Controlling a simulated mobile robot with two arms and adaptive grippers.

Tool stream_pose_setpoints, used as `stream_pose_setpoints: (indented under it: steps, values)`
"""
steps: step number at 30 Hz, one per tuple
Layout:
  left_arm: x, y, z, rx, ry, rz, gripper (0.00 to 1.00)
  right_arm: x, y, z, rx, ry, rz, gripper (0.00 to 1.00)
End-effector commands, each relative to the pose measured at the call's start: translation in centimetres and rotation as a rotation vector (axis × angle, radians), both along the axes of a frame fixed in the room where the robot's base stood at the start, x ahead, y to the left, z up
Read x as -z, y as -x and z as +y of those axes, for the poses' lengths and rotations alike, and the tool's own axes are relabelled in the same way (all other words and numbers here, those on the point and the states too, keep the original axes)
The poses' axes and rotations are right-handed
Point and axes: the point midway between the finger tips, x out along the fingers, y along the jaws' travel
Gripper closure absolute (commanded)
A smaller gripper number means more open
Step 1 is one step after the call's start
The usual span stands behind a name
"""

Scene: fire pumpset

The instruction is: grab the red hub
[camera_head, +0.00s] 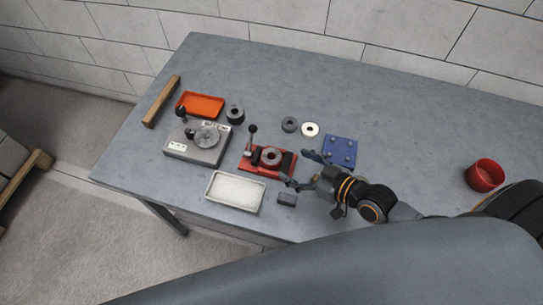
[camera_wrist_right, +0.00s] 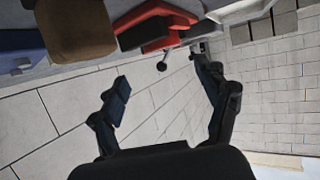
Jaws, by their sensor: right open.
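A red fixture (camera_head: 284,167) stands on the grey table near the middle, with a grey ring-shaped hub (camera_head: 270,156) on it and a black-knobbed lever at its left. I cannot tell which part is the red hub. My right gripper (camera_head: 298,169) is open and empty, its fingers pointing left at the right side of the red fixture. In the right wrist view, the red fixture (camera_wrist_right: 150,22) shows at the top, beyond the open fingers (camera_wrist_right: 165,88). My left gripper is not in view.
A blue plate (camera_head: 340,151) lies behind my right gripper. Two rings, dark (camera_head: 289,124) and pale (camera_head: 310,129), lie behind the fixture. A grey device (camera_head: 190,151) stands left, a red cup (camera_head: 485,176) far right.

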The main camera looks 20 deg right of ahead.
Motion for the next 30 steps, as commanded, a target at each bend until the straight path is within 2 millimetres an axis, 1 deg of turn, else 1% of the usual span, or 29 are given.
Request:
stream_pose_setpoints:
  steps: [1, 5, 10, 13, 16, 20, 23, 29, 30]
  values:
    - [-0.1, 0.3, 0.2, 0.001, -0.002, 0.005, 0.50, 0.2, -0.8, 0.4, 0.002, -0.001, -0.003, 0.25]
    - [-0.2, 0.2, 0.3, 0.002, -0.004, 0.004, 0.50, 0.8, -2.0, 1.1, 0.002, -0.001, -0.003, 0.25]
    - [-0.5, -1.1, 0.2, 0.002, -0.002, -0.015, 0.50, 1.2, -2.6, 1.7, 0.001, 0.000, -0.001, 0.25]
    - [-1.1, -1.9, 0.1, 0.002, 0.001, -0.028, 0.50, 1.5, -3.5, 2.6, 0.001, -0.001, -0.001, 0.25]
    - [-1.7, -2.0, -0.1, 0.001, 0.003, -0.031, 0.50, 2.1, -4.5, 3.6, 0.001, -0.001, -0.001, 0.25]
    - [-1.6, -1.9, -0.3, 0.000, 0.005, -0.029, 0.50, 2.9, -5.7, 4.2, 0.001, 0.001, -0.002, 0.25]
    - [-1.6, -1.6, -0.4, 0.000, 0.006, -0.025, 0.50, 3.2, -6.0, 4.5, 0.000, 0.002, -0.001, 0.25]
    - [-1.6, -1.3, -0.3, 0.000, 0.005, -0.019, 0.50, 3.3, -6.0, 4.5, 0.000, 0.002, -0.001, 0.25]
    - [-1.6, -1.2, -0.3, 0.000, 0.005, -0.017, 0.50, 3.3, -6.0, 4.5, 0.000, 0.002, -0.001, 0.33]
